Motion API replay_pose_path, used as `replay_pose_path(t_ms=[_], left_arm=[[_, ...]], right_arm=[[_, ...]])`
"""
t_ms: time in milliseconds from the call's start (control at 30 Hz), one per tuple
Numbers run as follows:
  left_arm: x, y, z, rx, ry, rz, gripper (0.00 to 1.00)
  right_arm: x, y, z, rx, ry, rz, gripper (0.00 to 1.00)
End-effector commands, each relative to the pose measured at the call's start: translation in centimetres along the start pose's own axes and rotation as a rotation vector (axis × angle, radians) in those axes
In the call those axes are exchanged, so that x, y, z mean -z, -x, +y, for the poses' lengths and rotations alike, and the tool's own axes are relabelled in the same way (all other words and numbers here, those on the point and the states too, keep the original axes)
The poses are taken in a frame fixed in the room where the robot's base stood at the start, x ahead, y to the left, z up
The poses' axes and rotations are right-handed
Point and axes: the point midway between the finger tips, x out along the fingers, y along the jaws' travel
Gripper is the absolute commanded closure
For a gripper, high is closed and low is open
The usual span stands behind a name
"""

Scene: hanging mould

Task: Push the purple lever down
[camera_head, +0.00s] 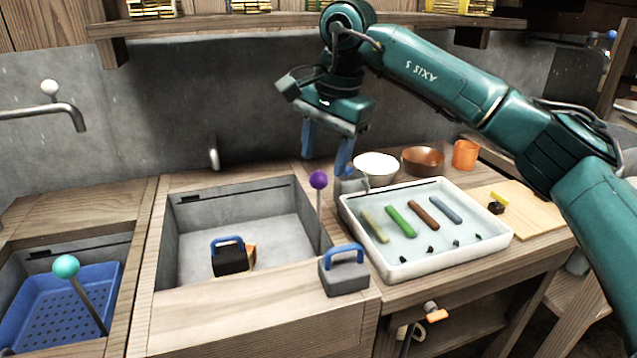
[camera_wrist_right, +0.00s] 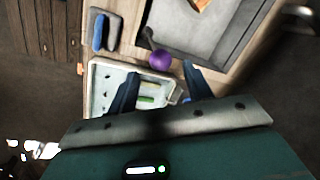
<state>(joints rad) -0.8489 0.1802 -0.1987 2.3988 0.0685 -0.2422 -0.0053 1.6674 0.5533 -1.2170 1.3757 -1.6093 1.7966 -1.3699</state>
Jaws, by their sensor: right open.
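The purple lever has a round purple knob (camera_head: 318,179) on a thin metal rod. It stands nearly upright at the right edge of the grey sink basin (camera_head: 200,212). My right gripper (camera_head: 324,166) is open, with its blue fingers pointing down just above and behind the knob. In the right wrist view the purple knob (camera_wrist_right: 161,60) lies between the two fingertips (camera_wrist_right: 160,68), seemingly just past them. No contact is visible. My left gripper is not in view.
A grey block with a blue handle (camera_head: 344,272) sits in front of the lever. A white tray (camera_head: 440,258) with coloured bars lies to its right. Bowls (camera_head: 376,166) stand behind the tray. A teal-knobbed lever (camera_head: 66,266) is at left, by a blue basket.

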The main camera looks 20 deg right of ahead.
Motion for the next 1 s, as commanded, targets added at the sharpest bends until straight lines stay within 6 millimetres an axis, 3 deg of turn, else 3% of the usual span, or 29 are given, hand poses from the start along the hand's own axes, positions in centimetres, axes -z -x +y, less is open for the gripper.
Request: replay_pose_path(t_ms=[100, 333, 733, 1000], left_arm=[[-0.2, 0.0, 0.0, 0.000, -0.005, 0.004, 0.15], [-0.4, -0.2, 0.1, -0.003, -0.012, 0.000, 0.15], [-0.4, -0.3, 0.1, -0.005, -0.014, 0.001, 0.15], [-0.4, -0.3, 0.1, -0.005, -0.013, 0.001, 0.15]], right_arm=[[0.0, -2.5, 0.1, -0.001, -0.001, -0.002, 0.50], [-0.1, -5.3, 0.0, 0.000, 0.000, -0.002, 0.50], [-0.1, -5.9, 0.0, 0.002, 0.000, -0.001, 0.51], [-0.1, -5.8, 0.0, 0.002, 0.000, -0.002, 0.73]])
